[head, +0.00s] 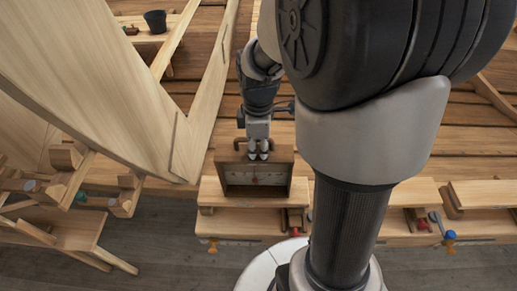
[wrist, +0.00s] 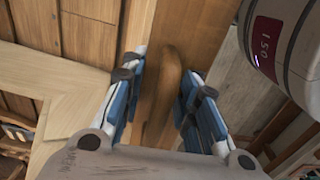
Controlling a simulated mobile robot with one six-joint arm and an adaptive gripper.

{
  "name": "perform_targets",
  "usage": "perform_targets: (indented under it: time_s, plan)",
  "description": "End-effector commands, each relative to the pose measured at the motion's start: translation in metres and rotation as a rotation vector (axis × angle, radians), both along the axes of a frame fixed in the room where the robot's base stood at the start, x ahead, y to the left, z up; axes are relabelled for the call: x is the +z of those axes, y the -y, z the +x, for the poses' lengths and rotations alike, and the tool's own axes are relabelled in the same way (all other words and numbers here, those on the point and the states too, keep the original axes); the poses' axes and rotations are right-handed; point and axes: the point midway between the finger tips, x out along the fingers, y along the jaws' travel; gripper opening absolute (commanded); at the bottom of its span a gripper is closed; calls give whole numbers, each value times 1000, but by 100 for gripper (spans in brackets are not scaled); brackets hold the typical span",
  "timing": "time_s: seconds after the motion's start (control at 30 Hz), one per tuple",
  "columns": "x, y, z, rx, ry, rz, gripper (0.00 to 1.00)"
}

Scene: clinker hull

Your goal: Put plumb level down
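The plumb level (head: 284,178) is a dark wooden box with a pale dial face and a handle on top. In the head view it stands upright on, or just above, a pale plank at the front of the bench; I cannot tell which. My gripper (head: 258,150) is directly above it, pointing down at the handle. In the wrist view the rounded wooden handle (wrist: 167,95) runs between the two blue-padded fingers of my gripper (wrist: 166,75). Gaps show beside the handle, and the fingers look open around it, not pressed on it. The level's underside is hidden.
A pale planked hull (head: 85,75) rises at the left. Pale planks (head: 240,222) line the bench front, with clamps (head: 298,220) along them. A dark bucket (head: 155,21) stands far back. My arm hides much of the middle. Deck boards behind the level look clear.

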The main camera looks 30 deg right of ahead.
Motion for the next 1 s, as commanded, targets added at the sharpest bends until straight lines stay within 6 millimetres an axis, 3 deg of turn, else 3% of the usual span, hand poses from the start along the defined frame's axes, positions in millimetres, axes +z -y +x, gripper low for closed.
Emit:
perform_targets:
  time_s: [0.17, 0.5, 0.77, 0.87, 1.0]
  plan:
    - [15, 1, 1, 0, 5, -1, 28]
    - [87, 0, 1, 0, 6, -2, 28]
    - [120, 0, 0, -1, 3, -1, 28]
    - [128, -6, -4, -30, 17, -5, 28]
    - [144, -32, -28, -192, 91, -13, 28]
